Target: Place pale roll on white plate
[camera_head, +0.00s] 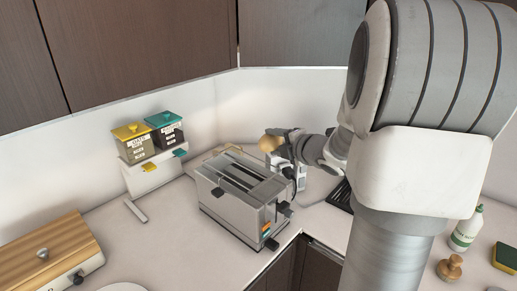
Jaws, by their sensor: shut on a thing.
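A pale tan, rounded thing, which looks like the pale roll (268,143), is at the tip of my gripper (279,138), behind the toaster near the back corner. My gripper is shut on it; the fingers are small and partly hidden in this view. A white rounded edge, likely the white plate (122,287), shows at the bottom left, mostly cut off by the frame. It is well to the left of and nearer than my gripper.
A silver toaster (240,199) stands between my gripper and the white edge. A dispenser stand with yellow and teal lids (150,175) is at the back left. A wood-topped box (45,255) is at far left. A bottle (466,230) and sponge (505,257) are at right.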

